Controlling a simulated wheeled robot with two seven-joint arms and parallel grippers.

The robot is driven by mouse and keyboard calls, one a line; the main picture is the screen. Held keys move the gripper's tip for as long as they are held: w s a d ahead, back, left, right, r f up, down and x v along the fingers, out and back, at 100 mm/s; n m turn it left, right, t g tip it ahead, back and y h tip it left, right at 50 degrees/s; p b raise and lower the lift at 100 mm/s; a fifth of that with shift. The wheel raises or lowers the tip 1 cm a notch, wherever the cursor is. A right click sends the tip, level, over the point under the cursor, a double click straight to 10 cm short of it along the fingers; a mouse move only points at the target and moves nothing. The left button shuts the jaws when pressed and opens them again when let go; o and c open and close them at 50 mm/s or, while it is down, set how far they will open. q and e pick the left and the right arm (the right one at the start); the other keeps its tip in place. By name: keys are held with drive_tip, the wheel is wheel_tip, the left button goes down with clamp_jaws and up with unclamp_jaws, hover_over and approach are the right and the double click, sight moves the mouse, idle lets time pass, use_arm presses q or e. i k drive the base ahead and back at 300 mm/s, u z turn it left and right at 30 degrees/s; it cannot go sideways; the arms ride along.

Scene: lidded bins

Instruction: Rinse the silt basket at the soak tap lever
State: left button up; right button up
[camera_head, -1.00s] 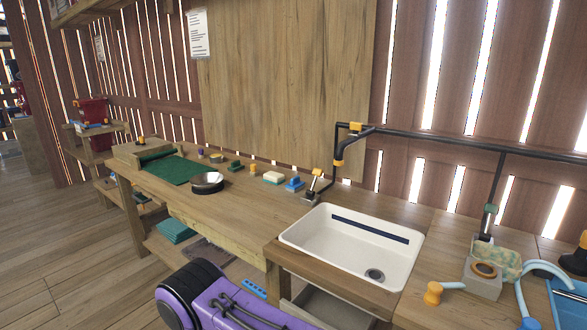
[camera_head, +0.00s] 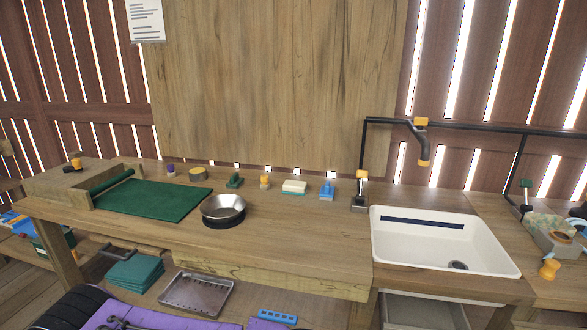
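A round metal bowl-like vessel with a dark base (camera_head: 223,207) stands on the wooden bench, right of a green mat; it may be the silt basket, but I cannot tell for sure. A yellow-topped black lever (camera_head: 361,187) stands at the back left corner of the white sink (camera_head: 390,253). A black pipe with a yellow-tipped spout (camera_head: 423,150) hangs above the sink. The sink has a dark drain and no visible water.
A green mat (camera_head: 150,200) lies on the bench's left. Small blocks, including a green one (camera_head: 234,181) and a blue one (camera_head: 327,191), line the back. Bench space between vessel and sink is clear.

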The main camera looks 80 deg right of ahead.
sight(362, 175)
drive_tip(key=z, duration=0.05)
drive_tip(key=i, duration=0.75)
drive_tip(key=z, duration=2.95)
